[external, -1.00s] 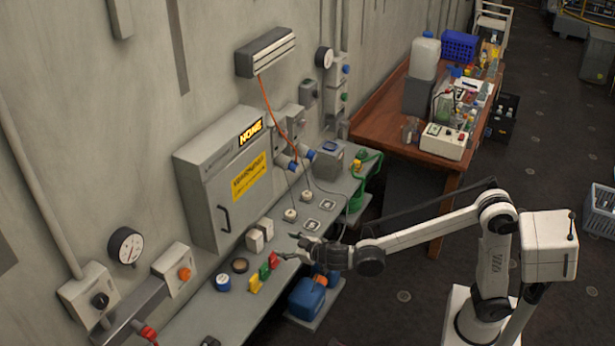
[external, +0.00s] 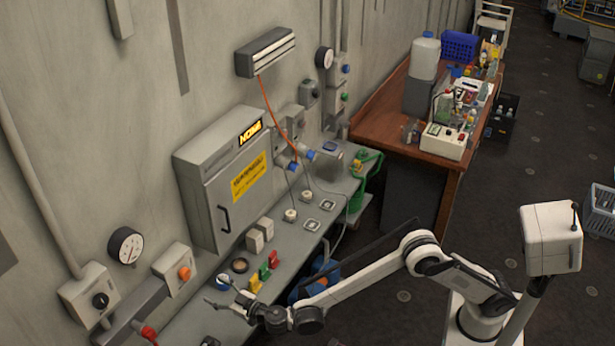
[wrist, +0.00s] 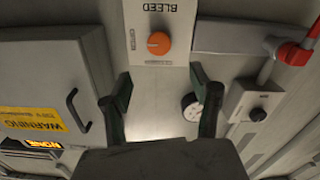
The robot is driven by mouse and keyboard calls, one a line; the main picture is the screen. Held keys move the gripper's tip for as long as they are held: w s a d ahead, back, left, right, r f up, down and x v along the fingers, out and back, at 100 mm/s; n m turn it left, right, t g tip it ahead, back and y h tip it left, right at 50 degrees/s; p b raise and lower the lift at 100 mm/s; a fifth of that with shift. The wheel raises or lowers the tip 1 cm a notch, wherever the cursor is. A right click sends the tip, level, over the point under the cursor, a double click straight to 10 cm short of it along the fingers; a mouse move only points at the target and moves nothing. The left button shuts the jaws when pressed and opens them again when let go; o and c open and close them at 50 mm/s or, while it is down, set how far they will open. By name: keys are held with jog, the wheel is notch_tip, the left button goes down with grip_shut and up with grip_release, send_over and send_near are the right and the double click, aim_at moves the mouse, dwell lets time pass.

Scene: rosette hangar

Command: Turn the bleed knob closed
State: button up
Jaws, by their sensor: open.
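The bleed knob (external: 184,273) is an orange round knob on a light grey box (external: 172,262) on the wall, left of the cabinet. In the wrist view the orange knob (wrist: 158,43) sits on a plate marked BLEED (wrist: 181,20), top centre, beyond the fingertips. My gripper (external: 228,294) is over the front edge of the bench, to the right of and in front of the knob, apart from it. In the wrist view my gripper (wrist: 163,88) is open and empty, its two dark fingers spread either side of the picture's middle.
A grey cabinet (external: 206,190) with a handle and yellow warning label is right of the knob. A gauge (external: 126,245) and a black-knobbed box (external: 90,293) are on its left. A red-handled fitting (external: 149,332) lies below.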

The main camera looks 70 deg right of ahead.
aim_at(187, 275)
jog(key=w, duration=0.4)
jog(key=w+d, duration=0.1)
jog(key=w, duration=0.3)
jog(key=w+d+p, duration=0.1)
jog(key=w, duration=0.4)
jog(key=shift+d, duration=0.15)
jog(key=c, duration=1.2)
jog(key=shift+o, duration=0.2)
